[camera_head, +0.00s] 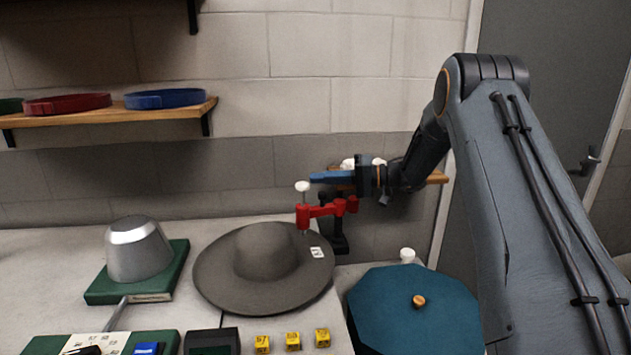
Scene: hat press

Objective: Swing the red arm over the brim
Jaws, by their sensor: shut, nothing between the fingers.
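The grey wide-brimmed hat (215,274) lies on the bench, crown up, with a small white tag on its brim. The red arm (328,210) is mounted on a black post (340,239) behind the hat's right side and points left. Its left end carries a white knob (302,186) on top and a thin spindle below. That end overlaps the brim's back right edge in the picture; I cannot tell its height above it. My gripper (318,177), with blue fingers, is shut and empty, just above the red arm and right of the white knob. Any contact is unclear.
A metal dome on a green base (182,257) stands left of the hat. Several yellow blocks (292,340) lie in front. A teal octagonal piece (405,310) is at right. A wall shelf (120,114) with hat bands is at upper left.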

